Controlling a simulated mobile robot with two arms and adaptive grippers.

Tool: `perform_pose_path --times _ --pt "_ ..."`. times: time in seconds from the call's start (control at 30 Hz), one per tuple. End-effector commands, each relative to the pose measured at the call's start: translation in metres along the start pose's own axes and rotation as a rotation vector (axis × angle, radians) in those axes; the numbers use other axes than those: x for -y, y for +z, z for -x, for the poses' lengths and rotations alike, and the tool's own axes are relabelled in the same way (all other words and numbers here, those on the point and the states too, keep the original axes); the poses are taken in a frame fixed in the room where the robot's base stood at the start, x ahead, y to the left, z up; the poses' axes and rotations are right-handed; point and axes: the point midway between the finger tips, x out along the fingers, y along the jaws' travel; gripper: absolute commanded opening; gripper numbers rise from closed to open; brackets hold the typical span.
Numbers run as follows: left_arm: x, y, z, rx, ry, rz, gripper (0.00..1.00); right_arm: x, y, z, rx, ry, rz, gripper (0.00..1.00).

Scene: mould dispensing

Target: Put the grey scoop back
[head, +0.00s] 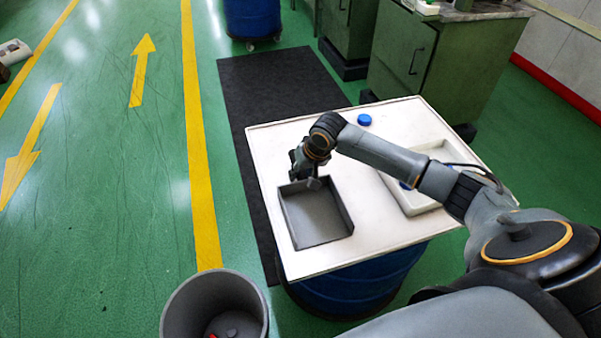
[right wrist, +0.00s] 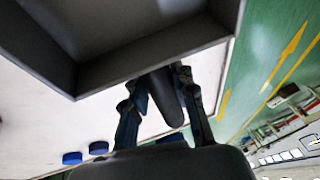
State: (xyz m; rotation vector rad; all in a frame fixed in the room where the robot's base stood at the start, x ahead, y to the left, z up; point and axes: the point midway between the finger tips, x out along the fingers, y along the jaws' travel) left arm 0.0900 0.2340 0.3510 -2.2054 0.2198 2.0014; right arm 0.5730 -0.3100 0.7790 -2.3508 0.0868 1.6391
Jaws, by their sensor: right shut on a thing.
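The grey scoop (head: 318,217), a wide, shallow, open box, is over the left front part of the white tabletop (head: 375,240). It looks empty. My right gripper (head: 306,178) is at its far edge, shut on its dark handle. The right wrist view shows the handle (right wrist: 166,95) between the two fingers and the scoop's box (right wrist: 110,45) beyond them. I cannot tell whether the scoop rests on the table or is just above it. My left gripper is not in view.
A white tray (head: 412,203) lies right of the scoop, partly hidden by my right arm, with a blue round thing (head: 405,186) at it. A blue cap (head: 365,120) is at the far edge. A grey bin (head: 180,310) stands on the floor at front. Green cabinets (head: 440,60) stand behind.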

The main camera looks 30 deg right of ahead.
Motion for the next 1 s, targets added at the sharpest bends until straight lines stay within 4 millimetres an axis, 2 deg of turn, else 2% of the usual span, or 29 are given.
perform_pose_path --times 0.2,0.23,0.3,0.33,0.6,0.73,0.87,1.0 --pt "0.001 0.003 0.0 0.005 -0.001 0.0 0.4 0.0 0.001 -0.001 0.0 0.0 0.001 0.0" --pt "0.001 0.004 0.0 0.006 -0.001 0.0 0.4 0.0 0.001 -0.002 0.001 0.0 0.001 0.32" --pt "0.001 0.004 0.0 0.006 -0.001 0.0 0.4 0.0 0.001 -0.001 0.001 0.0 0.001 0.47" --pt "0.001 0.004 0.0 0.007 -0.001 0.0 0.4 0.0 0.001 -0.001 0.001 0.0 0.001 0.49" --pt "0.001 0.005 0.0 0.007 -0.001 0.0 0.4 0.0 0.001 -0.001 0.0 0.0 0.0 0.49" --pt "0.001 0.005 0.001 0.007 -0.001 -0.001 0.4 0.0 0.0 0.007 -0.001 -0.001 0.0 0.49" --pt "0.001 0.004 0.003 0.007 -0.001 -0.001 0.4 0.0 0.0 0.029 -0.003 0.001 0.003 0.49" --pt "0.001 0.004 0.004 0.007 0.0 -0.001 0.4 0.0 0.0 0.06 -0.003 0.001 0.003 0.49"
